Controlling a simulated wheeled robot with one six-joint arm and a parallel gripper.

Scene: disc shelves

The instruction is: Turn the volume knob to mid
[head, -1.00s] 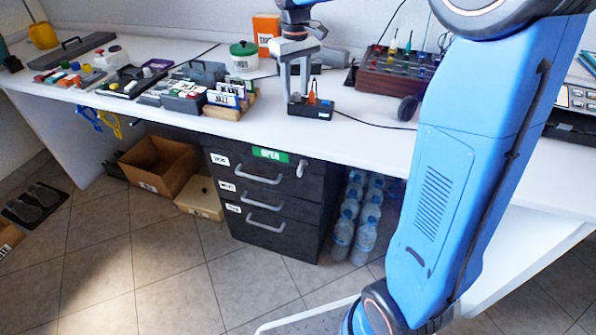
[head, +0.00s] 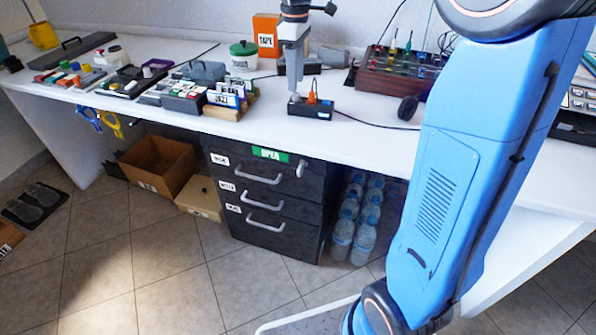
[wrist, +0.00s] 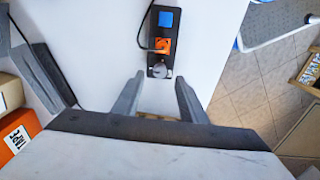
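A small black box (head: 318,107) stands on the white counter and carries an orange part (head: 312,97) with a cable. In the wrist view the black box (wrist: 166,8) shows a blue square (wrist: 166,19), the orange part (wrist: 162,45) and a round grey knob-like piece (wrist: 159,70) at its near end. I cannot read any marking that names it the volume knob. My gripper (head: 294,92) points down over that end of the box. In the wrist view my gripper (wrist: 159,80) is open, with one finger on each side of the grey piece; contact is not clear.
A wooden unit with several coloured knobs (head: 397,72) stands to the right. Disc cases (head: 225,97) and boxes crowd the left. A green-lidded tub (head: 243,57) and orange box (head: 267,35) stand behind. The counter front (head: 300,135) is clear.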

